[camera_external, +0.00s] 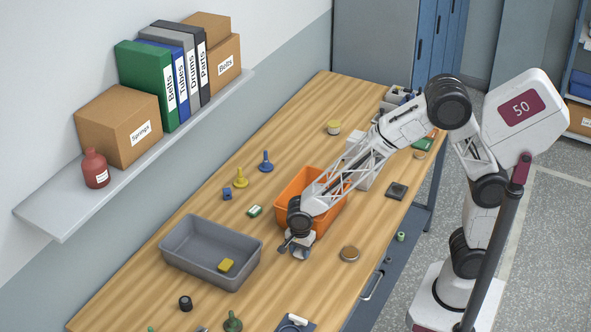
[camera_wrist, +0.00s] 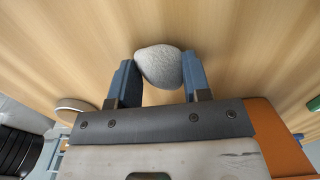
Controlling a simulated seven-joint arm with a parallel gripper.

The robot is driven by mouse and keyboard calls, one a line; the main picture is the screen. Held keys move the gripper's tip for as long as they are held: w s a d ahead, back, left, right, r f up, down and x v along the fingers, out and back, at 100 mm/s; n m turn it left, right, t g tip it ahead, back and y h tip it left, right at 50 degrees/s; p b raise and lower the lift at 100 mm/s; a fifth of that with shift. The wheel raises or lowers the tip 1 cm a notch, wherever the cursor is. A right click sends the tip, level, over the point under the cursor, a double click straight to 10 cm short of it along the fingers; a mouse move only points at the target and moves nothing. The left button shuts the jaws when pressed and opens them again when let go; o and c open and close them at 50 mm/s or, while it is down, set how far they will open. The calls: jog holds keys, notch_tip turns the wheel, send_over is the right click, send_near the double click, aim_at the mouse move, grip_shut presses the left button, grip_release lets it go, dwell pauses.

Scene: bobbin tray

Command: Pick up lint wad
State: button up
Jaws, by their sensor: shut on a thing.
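The lint wad (camera_wrist: 158,65) is a pale grey, rounded lump with a rough surface in the wrist view. My gripper (camera_wrist: 157,74) has a blue-grey finger on each side of it and is shut on it. In the external view my gripper (camera_external: 296,246) is low over the wooden table, just in front of the orange bin. The lint wad shows there as a small grey-white lump (camera_external: 300,254), partly covered by the gripper. Whether it touches the table I cannot tell.
The orange bin (camera_external: 287,190) is right behind my gripper. A round brown-topped lid (camera_external: 350,254) lies to the right. Several small items stand around the table.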

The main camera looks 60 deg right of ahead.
jog(key=shift+r, duration=0.7)
jog(key=shift+s+d+r, duration=0.1)
jog(key=shift+s+r, duration=0.1)
jog(key=shift+r, duration=0.4)
jog(key=shift+s+d+r, duration=0.1)
jog(key=shift+s+r, duration=0.1)
jog(key=shift+r, duration=0.35)
jog(key=s+d, duration=0.2)
jog(key=s, duration=0.2)
jog(key=s+d+r, duration=0.1)
jog(key=s+d, duration=0.1)
jog(key=s, duration=0.3)
jog(key=s+d, duration=0.1)
jog(key=s, duration=0.4)
jog(key=shift+d+r, duration=0.15)
jog(key=shift+d, duration=0.25)
